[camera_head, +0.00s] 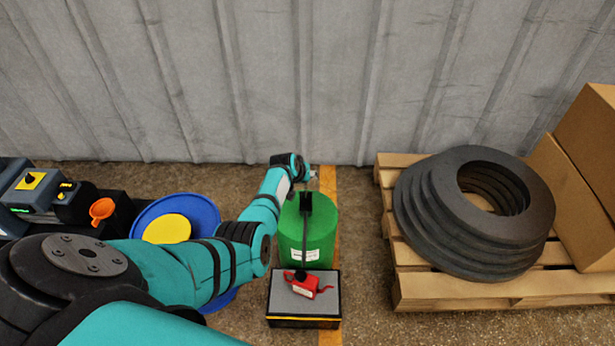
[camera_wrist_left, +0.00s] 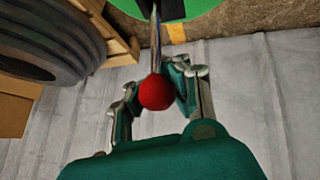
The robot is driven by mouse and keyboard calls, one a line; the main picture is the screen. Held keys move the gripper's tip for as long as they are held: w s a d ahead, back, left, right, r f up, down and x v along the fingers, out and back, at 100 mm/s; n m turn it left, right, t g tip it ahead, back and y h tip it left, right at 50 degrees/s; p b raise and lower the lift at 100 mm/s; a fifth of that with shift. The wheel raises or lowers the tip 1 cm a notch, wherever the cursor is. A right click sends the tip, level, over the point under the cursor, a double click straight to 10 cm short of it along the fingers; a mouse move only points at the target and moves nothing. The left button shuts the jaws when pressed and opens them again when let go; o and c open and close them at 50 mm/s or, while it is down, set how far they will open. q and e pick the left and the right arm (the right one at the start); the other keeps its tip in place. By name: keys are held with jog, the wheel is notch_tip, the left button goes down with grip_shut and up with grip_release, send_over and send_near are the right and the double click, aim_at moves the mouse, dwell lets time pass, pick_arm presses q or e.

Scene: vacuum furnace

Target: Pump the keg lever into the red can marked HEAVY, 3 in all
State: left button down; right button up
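The green keg (camera_head: 320,232) stands on the floor with a black pump head (camera_head: 305,203) on top. A dark tube runs from the pump head down to the red can (camera_head: 310,289), which sits on a grey-topped box. No marking on the can is readable. My left gripper (camera_head: 314,177) is at the far side of the keg's top. In the left wrist view, the lever's red ball knob (camera_wrist_left: 156,92) on a thin rod is between its two spread fingers. I see a gap to the left finger; contact with the right finger is unclear. My right gripper is not seen.
A pallet (camera_head: 440,292) with stacked dark rings (camera_head: 470,215) and cardboard boxes (camera_head: 588,150) stands at the right. A blue drum (camera_head: 205,211) and an orange funnel (camera_head: 102,209) are at the left. A corrugated wall (camera_head: 330,80) closes the back.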

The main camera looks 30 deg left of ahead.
pick_arm(q)
jog(key=c, duration=2)
grip_release()
jog(key=shift+w+a+r, duration=0.15)
jog(key=shift+a+r, duration=0.3)
jog(key=o, duration=0.7)
jog(key=shift+s+r, duration=0.1)
jog(key=shift+s, duration=0.15)
jog(key=o, duration=0.3)
jog(key=shift+d+f, duration=0.1)
jog(key=shift+f, duration=0.1)
jog(key=shift+d, duration=0.1)
jog(key=shift+s, duration=0.1)
jog(key=v, duration=1.1)
jog(key=shift+s+r, duration=0.25)
jog(key=shift+r, duration=0.1)
jog(key=shift+c, duration=0.2)
